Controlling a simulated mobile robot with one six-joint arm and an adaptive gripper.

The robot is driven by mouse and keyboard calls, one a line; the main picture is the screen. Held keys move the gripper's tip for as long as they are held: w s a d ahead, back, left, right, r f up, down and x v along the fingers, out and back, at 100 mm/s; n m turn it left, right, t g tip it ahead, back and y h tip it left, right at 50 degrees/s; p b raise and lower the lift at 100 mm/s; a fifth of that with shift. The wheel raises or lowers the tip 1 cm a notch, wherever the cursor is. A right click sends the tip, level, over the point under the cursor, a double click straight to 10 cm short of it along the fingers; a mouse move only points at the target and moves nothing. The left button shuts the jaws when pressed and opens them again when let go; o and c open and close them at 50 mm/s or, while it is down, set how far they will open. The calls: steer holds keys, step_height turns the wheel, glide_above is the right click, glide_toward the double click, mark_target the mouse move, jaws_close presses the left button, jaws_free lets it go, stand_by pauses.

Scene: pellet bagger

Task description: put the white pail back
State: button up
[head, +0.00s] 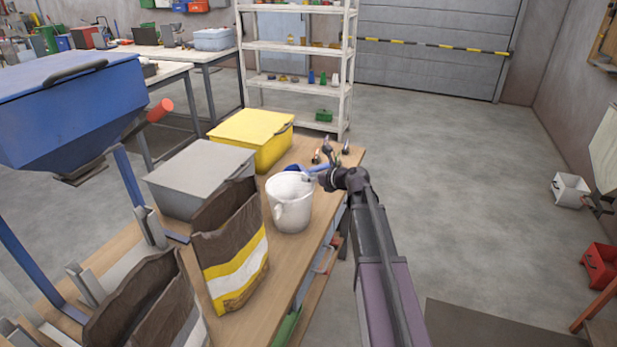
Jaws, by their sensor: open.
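The white pail (290,207) stands upright on the wooden bench, right of the open brown, white and yellow bag (232,245). Its handle is on the side toward me. My gripper (311,178) is open at the pail's right rim, at the end of my arm coming up from the lower right. It is small in this view, and I cannot tell whether a finger touches or straddles the rim. Something blue (318,167) shows just behind the pail's rim and is partly hidden.
A grey lidded bin (200,175) and a yellow bin (252,138) stand behind the pail. Small tools (322,152) lie at the bench's far right corner. A blue hopper (70,100) overhangs at left. A second bag (150,305) is nearer. Open floor lies right of the bench.

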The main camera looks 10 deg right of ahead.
steer(key=p+v, duration=0.3)
steer(key=v, duration=0.7)
steer(key=shift+s+r+p, duration=0.2)
steer(key=shift+s+p, duration=0.05)
steer(key=shift+p, duration=0.1)
steer(key=shift+d, duration=0.1)
steer(key=s+a+f+n+g+h, duration=0.2)
steer(key=s+a+f+n+g, duration=0.55)
steer(key=n, duration=0.65)
steer(key=s+a+f+n+g+h, duration=0.2)
steer(key=s+n+h, duration=0.1)
steer(key=s+n, duration=0.4)
steer(key=s+a+f+n+g+h, duration=0.1)
steer(key=s+a+f+n+h, duration=0.1)
steer(key=s+n, duration=0.5)
steer(key=shift+n+g+h, duration=0.35)
steer(key=shift+n+h, duration=0.05)
steer(key=shift+n, duration=0.8)
